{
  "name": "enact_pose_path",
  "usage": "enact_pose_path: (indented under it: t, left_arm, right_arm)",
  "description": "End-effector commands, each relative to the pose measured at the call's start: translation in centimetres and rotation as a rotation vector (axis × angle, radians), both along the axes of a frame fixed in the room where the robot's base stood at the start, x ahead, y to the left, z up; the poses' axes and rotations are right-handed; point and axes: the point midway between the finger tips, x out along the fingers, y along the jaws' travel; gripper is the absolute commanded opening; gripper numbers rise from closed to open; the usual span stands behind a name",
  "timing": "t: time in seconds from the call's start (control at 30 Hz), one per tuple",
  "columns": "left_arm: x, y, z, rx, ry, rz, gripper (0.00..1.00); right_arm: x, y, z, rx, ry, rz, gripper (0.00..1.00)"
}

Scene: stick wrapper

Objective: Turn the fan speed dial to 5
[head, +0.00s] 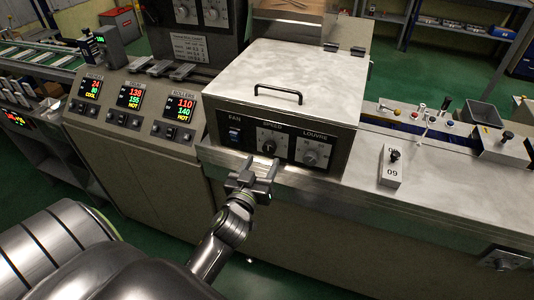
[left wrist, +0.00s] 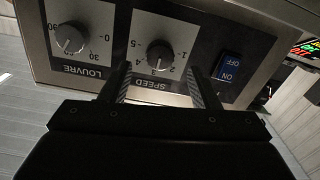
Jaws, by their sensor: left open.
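The fan speed dial (head: 268,146) is a black knob on a white plate marked SPEED, in the middle of the fan box's dark front panel. It also shows, upside down, in the left wrist view (left wrist: 159,54) with numbers around it; a pale mark on the knob is too small to read surely. My left gripper (head: 262,163) is open and empty just in front of and below the dial. In the left wrist view its two fingers (left wrist: 160,78) spread to either side of the dial, apart from it. My right gripper is out of view.
The blue fan switch (head: 234,134) and the louvre dial (head: 310,157) flank the speed dial. A handled lid (head: 290,75) tops the box. A metal ledge (head: 225,158) runs below the panel. A numbered block with a black knob (head: 391,170) stands on the counter to the right.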

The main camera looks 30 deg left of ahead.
Motion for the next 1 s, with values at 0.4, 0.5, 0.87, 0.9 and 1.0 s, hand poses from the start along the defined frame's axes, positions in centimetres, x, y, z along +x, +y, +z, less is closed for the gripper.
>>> enact_pose_path:
  t: [0.4,0.5,0.87,0.9,1.0]
  left_arm:
    - [4.6,1.2,-0.1,0.000,0.001,0.000,0.56]
    - [4.8,1.3,0.0,-0.001,0.001,0.000,0.56]
    - [4.8,1.2,0.0,0.000,0.001,0.000,0.36]
    - [4.8,1.2,0.0,0.000,0.001,0.000,0.31]
    - [4.8,1.2,0.0,0.000,0.001,0.000,0.18]
  right_arm:
    - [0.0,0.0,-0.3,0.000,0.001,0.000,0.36]
    - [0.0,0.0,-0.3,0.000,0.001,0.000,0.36]
    - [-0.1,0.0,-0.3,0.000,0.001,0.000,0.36]
    - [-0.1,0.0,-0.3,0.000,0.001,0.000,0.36]
    - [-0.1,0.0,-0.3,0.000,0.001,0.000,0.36]
